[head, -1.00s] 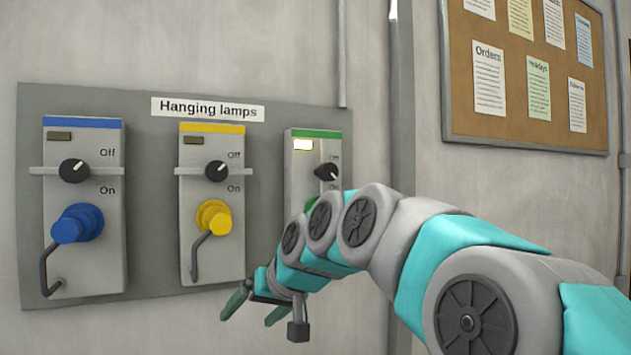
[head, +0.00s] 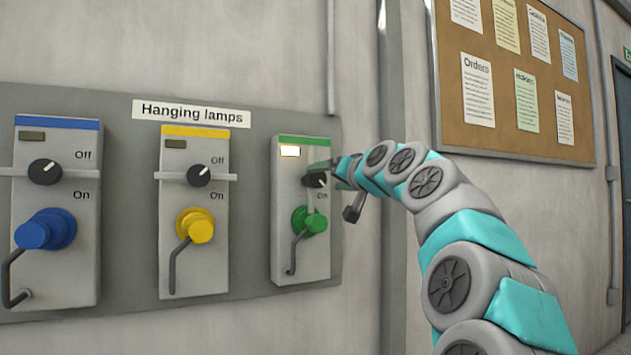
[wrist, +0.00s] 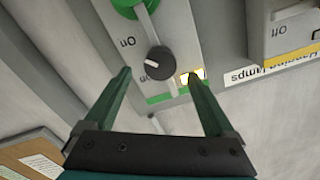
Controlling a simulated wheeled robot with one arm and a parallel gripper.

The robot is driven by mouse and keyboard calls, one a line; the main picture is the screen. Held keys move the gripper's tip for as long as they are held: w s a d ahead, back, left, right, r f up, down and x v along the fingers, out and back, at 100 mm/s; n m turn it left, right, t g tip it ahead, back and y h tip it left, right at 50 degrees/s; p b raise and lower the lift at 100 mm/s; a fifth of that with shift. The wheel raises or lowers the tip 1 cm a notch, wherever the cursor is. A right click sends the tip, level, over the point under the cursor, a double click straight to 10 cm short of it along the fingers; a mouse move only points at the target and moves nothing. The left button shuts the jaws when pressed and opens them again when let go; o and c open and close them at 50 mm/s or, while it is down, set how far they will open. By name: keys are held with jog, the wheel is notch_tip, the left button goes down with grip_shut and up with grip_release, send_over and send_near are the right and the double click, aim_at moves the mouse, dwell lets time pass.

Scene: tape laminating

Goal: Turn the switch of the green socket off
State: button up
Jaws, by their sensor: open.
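The green socket (head: 287,235) is the right-hand grey box with a green top strip. Its indicator window (head: 290,151) is lit white. Its black switch knob (head: 316,180) is partly covered by my gripper in the head view. In the wrist view the knob (wrist: 159,61) shows clearly, its white mark on the side toward "On". My gripper (head: 328,175) is in front of the knob. In the wrist view my gripper (wrist: 160,74) is open, its two green fingers to either side of the knob and apart from it. A green plug (head: 309,221) is below the knob.
Yellow (head: 178,240) and blue (head: 60,265) sockets stand to the left, with dark indicators and knobs toward "Off". A noticeboard (head: 450,90) hangs at right.

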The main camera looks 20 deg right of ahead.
aim_at(318, 179)
jog(key=shift+w+a+f+p, duration=0.1)
jog(key=shift+w+p, duration=0.1)
jog(key=shift+w, duration=1.45)
jog(key=shift+w+a+p, duration=0.1)
jog(key=shift+w+p, duration=0.05)
jog(key=shift+w, duration=1.5)
grip_shut()
